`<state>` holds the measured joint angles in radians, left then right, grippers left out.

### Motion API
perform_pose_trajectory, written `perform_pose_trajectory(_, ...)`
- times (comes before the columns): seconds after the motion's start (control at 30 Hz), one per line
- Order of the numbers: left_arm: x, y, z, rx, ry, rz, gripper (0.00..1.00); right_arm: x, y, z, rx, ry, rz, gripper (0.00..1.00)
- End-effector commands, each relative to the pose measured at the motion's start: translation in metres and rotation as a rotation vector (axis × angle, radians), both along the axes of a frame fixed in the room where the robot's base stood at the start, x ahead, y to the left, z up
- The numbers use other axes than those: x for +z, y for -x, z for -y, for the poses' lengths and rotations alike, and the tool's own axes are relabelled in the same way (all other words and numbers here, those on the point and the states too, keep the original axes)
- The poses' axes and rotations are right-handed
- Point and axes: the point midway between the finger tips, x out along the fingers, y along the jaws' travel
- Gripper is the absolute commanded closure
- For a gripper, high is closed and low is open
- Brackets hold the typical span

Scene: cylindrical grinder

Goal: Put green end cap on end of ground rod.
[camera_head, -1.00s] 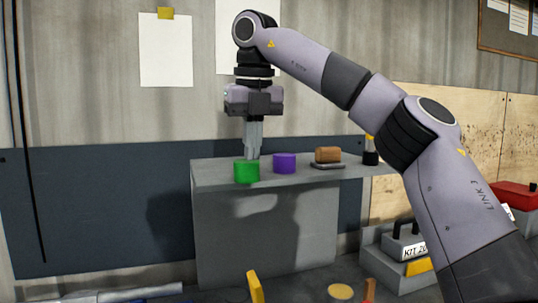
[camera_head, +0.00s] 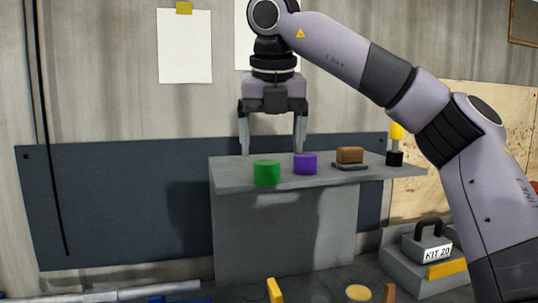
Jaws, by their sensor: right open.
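The green end cap (camera_head: 266,173) stands on the front left part of the grey bench top (camera_head: 231,178). My right gripper (camera_head: 272,152) is open, pointing down, its fingers spread above and behind the green cap. Nothing is between the fingers. A metal rod (camera_head: 140,293) lies low at the left bottom edge, with a blue part near its right end; I cannot tell whether it is the ground rod. My left gripper does not show.
A purple cap (camera_head: 305,164) stands right of the green one. A brown block on a dark base (camera_head: 350,157) and a yellow-topped black item (camera_head: 395,147) stand farther right. A grey KIT 20 box (camera_head: 427,246) is at lower right.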

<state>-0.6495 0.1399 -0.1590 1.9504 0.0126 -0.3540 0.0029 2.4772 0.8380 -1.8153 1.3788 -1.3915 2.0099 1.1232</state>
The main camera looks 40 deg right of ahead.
Motion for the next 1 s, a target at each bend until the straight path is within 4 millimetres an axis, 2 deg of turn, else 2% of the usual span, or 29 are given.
perform_pose_trajectory(0.03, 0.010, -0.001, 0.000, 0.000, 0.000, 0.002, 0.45, 0.006, -0.007, 0.003, -0.028, 0.009, 0.018, 0.17)
perform_pose_trajectory(0.07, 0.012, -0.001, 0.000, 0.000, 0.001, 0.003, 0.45, 0.007, -0.010, 0.005, -0.043, 0.014, 0.029, 0.17)
perform_pose_trajectory(0.27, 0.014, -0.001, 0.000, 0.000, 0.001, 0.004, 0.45, 0.002, -0.020, 0.011, -0.086, 0.028, 0.063, 0.17)
perform_pose_trajectory(0.57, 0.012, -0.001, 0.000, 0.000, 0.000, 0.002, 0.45, -0.016, -0.025, 0.016, -0.086, 0.028, 0.062, 0.17)
perform_pose_trajectory(1.0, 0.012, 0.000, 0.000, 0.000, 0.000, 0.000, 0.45, -0.054, -0.039, 0.026, -0.083, 0.027, 0.060, 0.17)
